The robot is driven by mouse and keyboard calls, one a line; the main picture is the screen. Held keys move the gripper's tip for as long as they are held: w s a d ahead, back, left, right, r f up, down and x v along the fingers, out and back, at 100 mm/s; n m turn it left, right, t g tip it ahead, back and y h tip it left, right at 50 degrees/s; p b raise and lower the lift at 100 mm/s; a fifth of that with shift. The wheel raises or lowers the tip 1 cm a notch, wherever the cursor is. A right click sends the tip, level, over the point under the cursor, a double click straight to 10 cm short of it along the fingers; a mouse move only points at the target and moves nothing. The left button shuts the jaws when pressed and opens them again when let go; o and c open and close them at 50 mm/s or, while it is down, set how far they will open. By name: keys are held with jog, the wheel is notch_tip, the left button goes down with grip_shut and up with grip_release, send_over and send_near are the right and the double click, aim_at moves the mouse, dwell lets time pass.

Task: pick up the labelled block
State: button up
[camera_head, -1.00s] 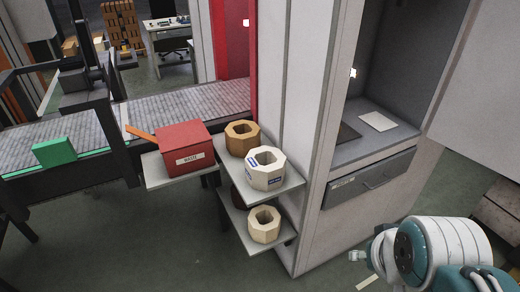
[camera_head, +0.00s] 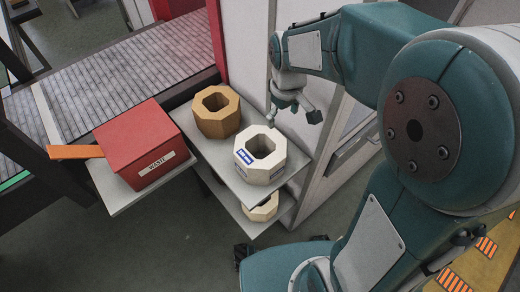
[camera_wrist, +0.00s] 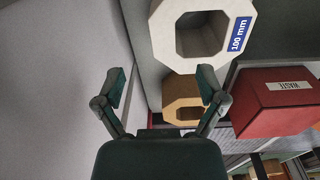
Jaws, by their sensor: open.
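In the wrist view the same block (camera_wrist: 163,38) is at the top, with a label reading "100 mm". My gripper (camera_head: 293,112) is open and empty, above and just behind the block in the head view. In the wrist view its two fingers (camera_wrist: 162,82) are spread apart, below the block in the picture and not touching it.
A brown octagonal block (camera_head: 218,127) stands close behind the labelled one. A red WASTE box (camera_head: 140,133) sits on a ledge to the left. Another cream block (camera_head: 263,211) is on the lower shelf. A pale cabinet wall (camera_head: 247,55) rises behind the shelf.

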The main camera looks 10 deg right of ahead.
aim_at(275, 135)
jog(key=shift+w+a+f, duration=0.5)
jog(key=shift+w+f, duration=0.3)
jog(key=shift+f, duration=0.05)
notch_tip(275, 135, down, 5)
jog(key=shift+s+d+r, duration=0.1)
jog(key=shift+d, duration=0.05)
jog(key=f, duration=0.5)
jog(key=shift+a+f, duration=0.25)
jog(key=shift+f, duration=0.15)
grip_shut()
